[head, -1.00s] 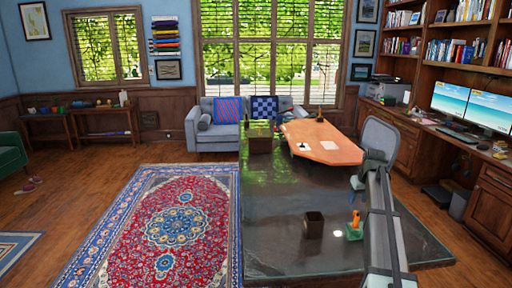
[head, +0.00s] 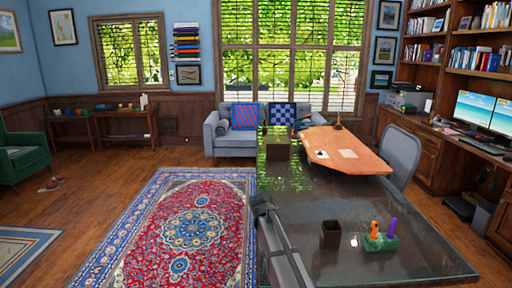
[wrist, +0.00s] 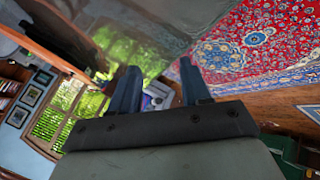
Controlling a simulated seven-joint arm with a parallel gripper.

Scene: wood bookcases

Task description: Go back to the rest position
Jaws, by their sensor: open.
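My gripper (wrist: 159,66) shows in the wrist view, with its two dark fingers spread apart and nothing visible between them. In the head view my grey arm reaches up from the bottom edge over the left side of the glossy dark table (head: 330,205). I cannot make out the fingers there. Beyond the fingers, the wrist view shows the table's reflective top, the red rug and the window, all tilted. No object is in contact with the gripper.
A dark square cup (head: 331,235) and a green holder (head: 380,243) with orange and purple items stand on the near right of the table. A wooden desktop (head: 345,150), a grey chair (head: 401,155) and a sofa (head: 222,145) are farther back. The red rug (head: 195,225) lies clear at left.

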